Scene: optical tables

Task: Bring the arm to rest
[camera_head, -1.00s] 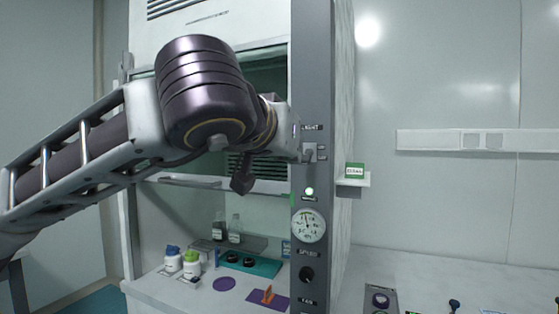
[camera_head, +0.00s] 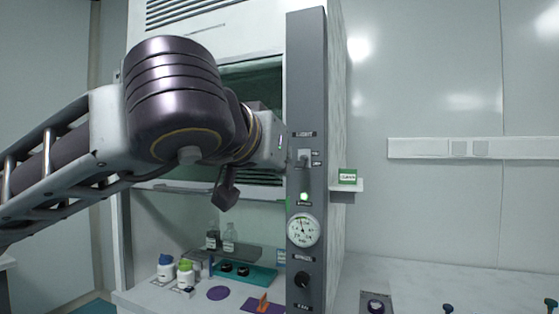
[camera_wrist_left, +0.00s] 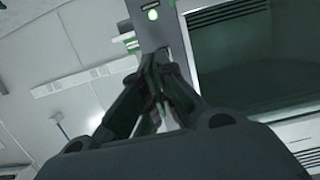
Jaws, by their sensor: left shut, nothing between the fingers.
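My left arm (camera_head: 180,105) reaches in from the left across the fume hood front in the head view. Its wrist end is just left of the grey control column, near the toggle switch (camera_head: 304,158) under the top label. The fingers are largely hidden by the wrist in that view. In the left wrist view my left gripper (camera_wrist_left: 158,62) is shut and empty, pointing toward the grey column (camera_wrist_left: 150,30). A gap between the fingertips and the column cannot be judged. My right gripper is not in view.
The grey control column (camera_head: 306,90) carries a lit green lamp (camera_head: 304,196), a round gauge (camera_head: 303,230) and a dark knob (camera_head: 302,280). Bottles (camera_head: 186,272) and a teal tray (camera_head: 262,275) stand inside the hood below my arm.

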